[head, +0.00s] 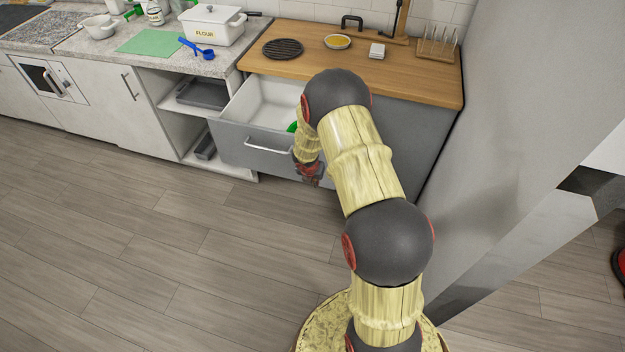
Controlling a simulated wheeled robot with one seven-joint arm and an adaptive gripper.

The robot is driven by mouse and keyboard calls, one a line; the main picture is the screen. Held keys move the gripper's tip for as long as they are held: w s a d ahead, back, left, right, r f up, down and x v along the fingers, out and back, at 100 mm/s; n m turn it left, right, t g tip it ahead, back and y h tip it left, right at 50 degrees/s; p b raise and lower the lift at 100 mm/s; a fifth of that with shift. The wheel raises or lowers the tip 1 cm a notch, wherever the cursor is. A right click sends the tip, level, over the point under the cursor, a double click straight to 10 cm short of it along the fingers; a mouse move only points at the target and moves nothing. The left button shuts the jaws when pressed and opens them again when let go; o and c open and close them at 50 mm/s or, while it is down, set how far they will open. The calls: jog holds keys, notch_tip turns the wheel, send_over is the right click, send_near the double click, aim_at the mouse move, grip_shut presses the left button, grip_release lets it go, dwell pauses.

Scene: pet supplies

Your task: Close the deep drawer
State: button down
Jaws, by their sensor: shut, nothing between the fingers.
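The deep drawer (240,143) has a grey front with a silver bar handle (267,146) and a white inside. It stands pulled out from the grey cabinet under the wooden counter. A green item (292,127) shows inside it, partly hidden by my arm. My gripper (311,180) is shut and empty, pointing down close to the right part of the drawer front. My arm covers the right end of the drawer, and I cannot tell whether the gripper touches the front.
Open shelves (172,119) with grey trays are left of the drawer. A tall grey panel (520,90) stands right. The floor (150,240) in front is clear.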

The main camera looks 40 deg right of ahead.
jog(key=shift+w+d+r, duration=0.15)
jog(key=shift+w+d, duration=0.45)
jog(key=shift+d, duration=0.15)
jog(key=shift+w+d+r, duration=0.15)
jog(key=shift+w+d, duration=0.45)
jog(key=shift+d, duration=0.15)
jog(key=shift+d+p, duration=0.15)
jog(key=shift+p, duration=0.2)
